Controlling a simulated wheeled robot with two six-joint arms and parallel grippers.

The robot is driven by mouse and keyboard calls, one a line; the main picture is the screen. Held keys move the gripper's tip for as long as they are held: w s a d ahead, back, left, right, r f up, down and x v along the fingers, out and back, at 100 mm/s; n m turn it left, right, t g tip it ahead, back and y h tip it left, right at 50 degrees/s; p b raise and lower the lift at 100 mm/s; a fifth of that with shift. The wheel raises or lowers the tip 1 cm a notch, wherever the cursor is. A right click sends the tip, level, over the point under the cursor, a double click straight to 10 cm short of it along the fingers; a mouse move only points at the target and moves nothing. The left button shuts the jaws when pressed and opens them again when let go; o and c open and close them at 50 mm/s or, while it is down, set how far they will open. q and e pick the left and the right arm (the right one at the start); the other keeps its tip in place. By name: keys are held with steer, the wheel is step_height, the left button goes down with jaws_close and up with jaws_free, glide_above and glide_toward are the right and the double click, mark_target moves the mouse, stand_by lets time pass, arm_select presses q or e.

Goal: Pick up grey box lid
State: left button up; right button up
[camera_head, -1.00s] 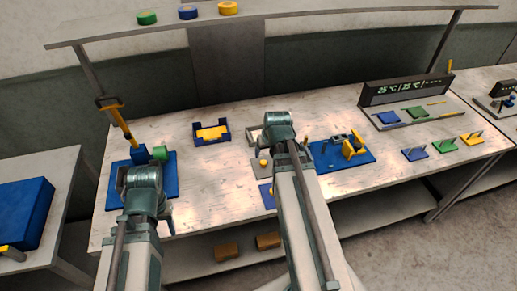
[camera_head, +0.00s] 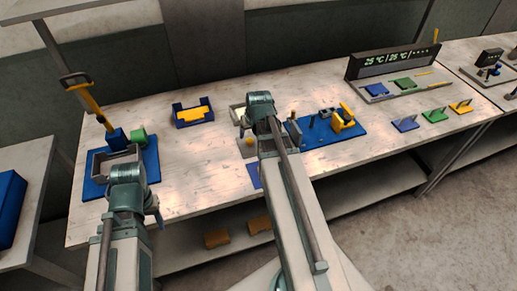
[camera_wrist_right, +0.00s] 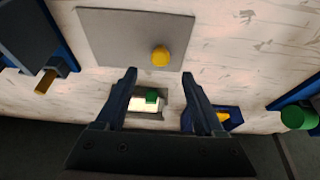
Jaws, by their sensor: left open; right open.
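The grey lid is a flat grey plate (camera_wrist_right: 115,35) with a round yellow knob (camera_wrist_right: 160,56) on top, lying on the bench. In the head view its plate shows beside my right arm (camera_head: 243,153), partly covered. My right gripper (camera_wrist_right: 158,76) is open and empty above the bench; the knob shows just beyond its fingertips. A small grey tray (camera_wrist_right: 170,92) with a green piece shows between the fingers. My left gripper (camera_head: 127,178) is open at the near side of an open grey box (camera_head: 103,160) on a blue mat (camera_head: 92,188); its fingers are mostly hidden.
A blue bin (camera_head: 177,117) with yellow pieces stands behind, between the arms. A blue board (camera_head: 310,138) with fixtures lies right of my right arm. A yellow-handled tool (camera_head: 92,104) stands at the left. The bench between the arms is mostly clear.

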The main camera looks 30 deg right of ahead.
mark_target(250, 140)
steer(key=shift+w+f, duration=0.1)
steer(key=shift+f, duration=0.2)
steer(key=b+x, duration=0.5)
steer(key=shift+f, duration=0.25)
steer(key=shift+r, duration=0.1)
jaws_close()
